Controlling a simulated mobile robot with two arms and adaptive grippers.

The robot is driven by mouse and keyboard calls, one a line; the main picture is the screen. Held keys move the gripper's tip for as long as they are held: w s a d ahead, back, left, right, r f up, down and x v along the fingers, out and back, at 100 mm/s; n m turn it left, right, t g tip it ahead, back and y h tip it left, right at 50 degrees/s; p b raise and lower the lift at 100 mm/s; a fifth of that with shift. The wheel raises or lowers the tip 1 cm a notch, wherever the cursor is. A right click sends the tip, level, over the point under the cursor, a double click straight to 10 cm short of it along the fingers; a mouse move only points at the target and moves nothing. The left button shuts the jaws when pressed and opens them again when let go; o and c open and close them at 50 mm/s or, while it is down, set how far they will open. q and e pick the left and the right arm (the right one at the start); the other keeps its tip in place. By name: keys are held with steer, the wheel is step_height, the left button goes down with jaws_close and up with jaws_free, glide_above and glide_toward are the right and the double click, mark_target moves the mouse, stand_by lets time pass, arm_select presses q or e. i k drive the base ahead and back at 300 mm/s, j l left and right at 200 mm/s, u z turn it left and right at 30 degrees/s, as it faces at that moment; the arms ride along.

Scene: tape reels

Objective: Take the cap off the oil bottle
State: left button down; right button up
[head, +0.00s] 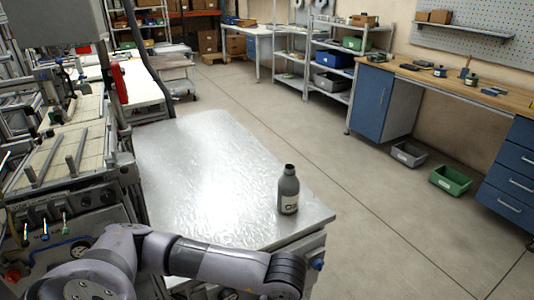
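The oil bottle (288,192) is grey with a pale label and stands upright near the right front edge of the metal-topped table (205,165). Its narrow neck has a dark top; at this size I cannot tell whether that is a cap or an open mouth. No separate cap shows on the table. One of my arms crosses the lower left of the head view, in front of the table, and ends in a dark joint below the bottle. Neither gripper is in view, and nothing touches the bottle.
A machine with rails and a control panel (75,210) stands at the left against the table. The rest of the tabletop is bare. Beyond are open floor, a grey bin (408,154), a green bin (450,180), a workbench (450,82) and shelving (330,70).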

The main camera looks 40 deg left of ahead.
mark_target(288, 185)
steer(key=i+l+z, duration=0.3)
steer(key=i, duration=0.55)
steer(key=i+l+z, duration=0.15)
steer(key=i+z, duration=0.15)
steer(key=i, duration=0.55)
steer(key=i+j+u, duration=0.1)
steer(key=i+u, duration=0.6)
steer(key=u, duration=0.15)
steer(key=i+l+u, duration=0.1)
steer(key=i+u, duration=0.3)
steer(key=i+l+u, duration=0.25)
steer(key=u, duration=0.15)
steer(key=i+u, duration=0.2)
steer(key=u, duration=0.3)
steer(key=i+u, duration=0.2)
steer(key=u, duration=0.25)
steer(key=i+l+u, duration=0.1)
steer(key=u, duration=0.4)
steer(key=i+l+u, duration=0.2)
steer(key=u, duration=0.3)
